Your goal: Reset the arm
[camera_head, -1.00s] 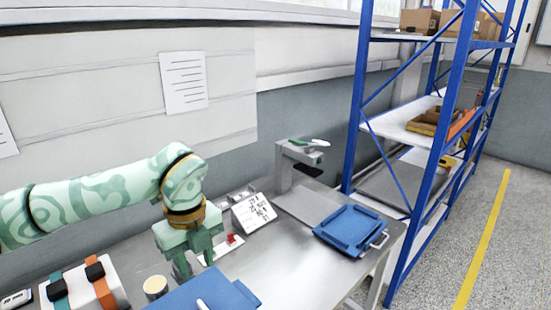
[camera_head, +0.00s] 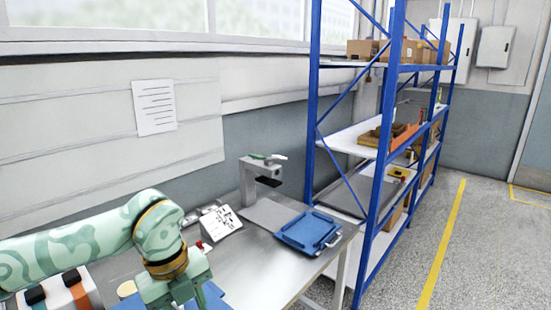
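My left arm comes in from the left, pale green with darker swirls and brown bands at the wrist. My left gripper (camera_head: 176,292) points down over the near left of the metal workbench (camera_head: 262,268). Its fingertips are cut off or hidden at the bottom edge, so I cannot tell whether it is open or shut. A blue item (camera_head: 213,297) lies on the bench beneath and beside it. A small red part (camera_head: 206,248) shows just behind the gripper. My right gripper is not in view.
A grey stand (camera_head: 250,182) and a blue tray (camera_head: 308,232) are farther right. A blue-framed shelf (camera_head: 384,150) with boxes borders the bench. Open floor (camera_head: 478,250) lies right. Breaker-like wall boxes (camera_head: 495,46) hang at the back.

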